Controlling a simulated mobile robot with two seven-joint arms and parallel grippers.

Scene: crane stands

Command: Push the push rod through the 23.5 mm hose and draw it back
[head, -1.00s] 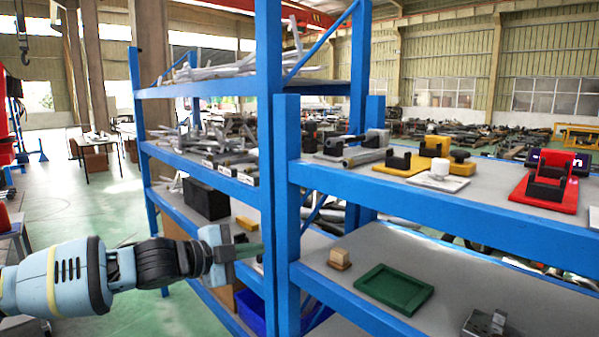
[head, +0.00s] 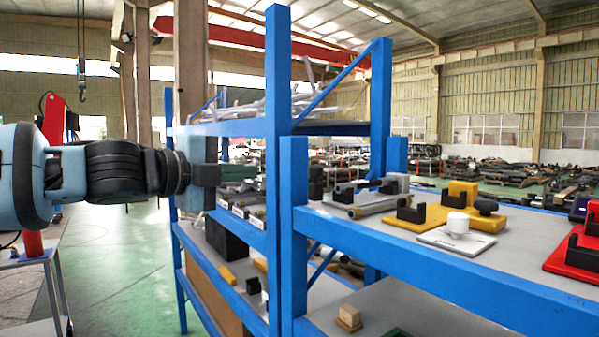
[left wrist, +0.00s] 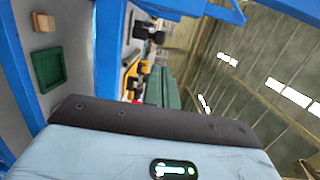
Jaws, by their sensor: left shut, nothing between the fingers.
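A grey tube (head: 378,206), probably the hose, lies on the upper shelf beside a grey stand (head: 396,182) with black holders (head: 343,193). Its size marking cannot be read. I cannot tell which part is the push rod. My left gripper (head: 240,173) is left of the blue front post, in front of the left rack, apart from the tube and holding nothing. Its green fingers (left wrist: 165,88) are shut together in the left wrist view. My right gripper is out of view.
Yellow (head: 428,214), white (head: 457,238) and red (head: 578,258) stands sit right of the tube. A blue post (head: 294,230) stands between my left gripper and the tube. A wooden block (head: 348,318) is on the lower shelf. Open green floor lies left.

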